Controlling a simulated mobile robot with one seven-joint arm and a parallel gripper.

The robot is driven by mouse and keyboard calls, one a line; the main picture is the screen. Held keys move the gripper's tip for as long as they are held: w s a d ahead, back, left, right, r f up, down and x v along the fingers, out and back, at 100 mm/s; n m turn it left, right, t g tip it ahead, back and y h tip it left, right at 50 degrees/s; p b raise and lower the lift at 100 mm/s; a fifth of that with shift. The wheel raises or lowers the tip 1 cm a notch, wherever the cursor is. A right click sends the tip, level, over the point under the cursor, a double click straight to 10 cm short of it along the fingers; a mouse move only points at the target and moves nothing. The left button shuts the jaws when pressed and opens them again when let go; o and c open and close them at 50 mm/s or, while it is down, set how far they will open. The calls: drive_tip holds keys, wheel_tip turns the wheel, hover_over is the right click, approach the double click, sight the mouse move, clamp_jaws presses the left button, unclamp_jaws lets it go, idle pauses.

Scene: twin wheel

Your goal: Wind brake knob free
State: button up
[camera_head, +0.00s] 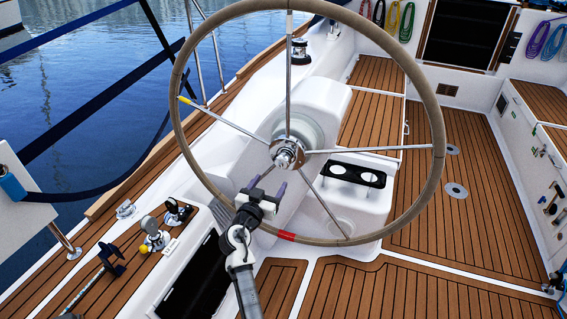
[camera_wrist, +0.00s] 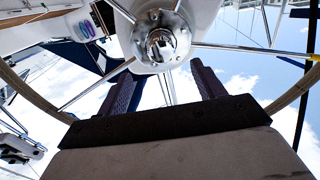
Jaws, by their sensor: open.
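The steering wheel (camera_head: 437,125) has a tan rim and metal spokes. A shiny chrome knob (camera_head: 287,154) sits at the centre of its hub. In the wrist view the knob (camera_wrist: 160,43) shows at the top middle, just beyond my fingertips. My gripper (camera_head: 267,186) is open and empty, below and slightly left of the knob in the head view. Its two dark purple fingers (camera_wrist: 163,70) point up toward the hub and stand apart on either side of it. They do not appear to touch the knob.
A white pedestal (camera_head: 320,108) stands behind the wheel. A black cup holder (camera_head: 356,174) is to the right. The teak floor (camera_head: 470,215) is clear.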

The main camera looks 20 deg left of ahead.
sight(281, 165)
drive_tip(key=w+p, duration=0.2)
drive_tip(key=w, duration=0.8)
drive_tip(key=shift+d, duration=0.15)
drive_tip(key=c, duration=1)
